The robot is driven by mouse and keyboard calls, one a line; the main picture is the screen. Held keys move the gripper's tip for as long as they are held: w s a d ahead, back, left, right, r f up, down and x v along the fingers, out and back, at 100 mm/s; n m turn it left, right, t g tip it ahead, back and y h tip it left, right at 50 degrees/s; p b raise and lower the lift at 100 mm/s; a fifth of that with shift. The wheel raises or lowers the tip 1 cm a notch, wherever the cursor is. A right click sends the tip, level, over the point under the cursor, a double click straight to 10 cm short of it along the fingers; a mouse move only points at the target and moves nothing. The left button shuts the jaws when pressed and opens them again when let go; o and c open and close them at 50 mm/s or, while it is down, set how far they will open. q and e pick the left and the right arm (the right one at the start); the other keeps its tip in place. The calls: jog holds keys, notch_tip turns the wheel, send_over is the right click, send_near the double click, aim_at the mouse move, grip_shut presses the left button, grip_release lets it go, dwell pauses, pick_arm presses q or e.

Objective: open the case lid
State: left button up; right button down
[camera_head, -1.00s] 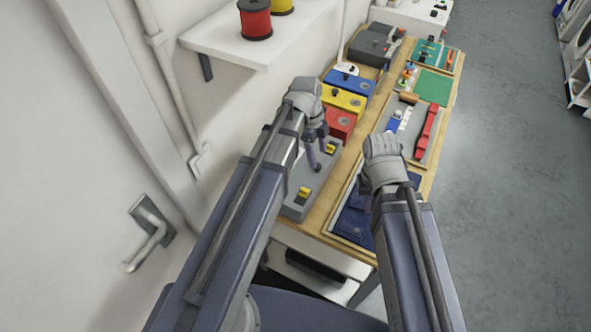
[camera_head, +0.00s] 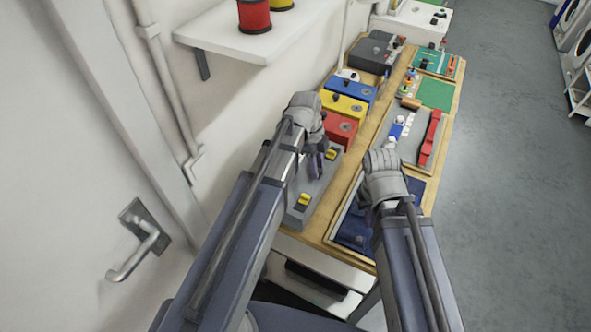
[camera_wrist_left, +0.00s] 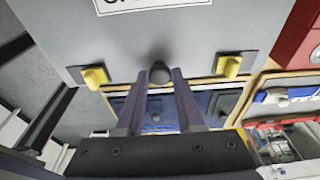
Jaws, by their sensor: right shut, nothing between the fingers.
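The grey case (camera_head: 318,190) lies on the left front of the bench, its lid shut as far as I see. The left wrist view shows its grey lid (camera_wrist_left: 200,38) with a white label, a dark round knob (camera_wrist_left: 160,73) at the middle of the edge and a yellow latch (camera_wrist_left: 95,76) (camera_wrist_left: 228,67) on each side. My left gripper (camera_head: 316,162) is over the case. Its fingers (camera_wrist_left: 160,82) are apart, tips at either side of the knob; I cannot tell whether they touch it. My right gripper (camera_head: 376,160) is right of the case, shut and empty, its fingertips hidden.
Red (camera_head: 341,128), yellow (camera_head: 343,106) and blue (camera_head: 350,87) boxes stand behind the case. A tray with dark blue cloth (camera_head: 352,232) lies to its right. A wall shelf (camera_head: 240,40) with spools hangs at upper left.

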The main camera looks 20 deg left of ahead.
aim_at(307, 172)
pick_arm(q)
jog(key=c, duration=0.3)
jog(key=shift+c, duration=0.2)
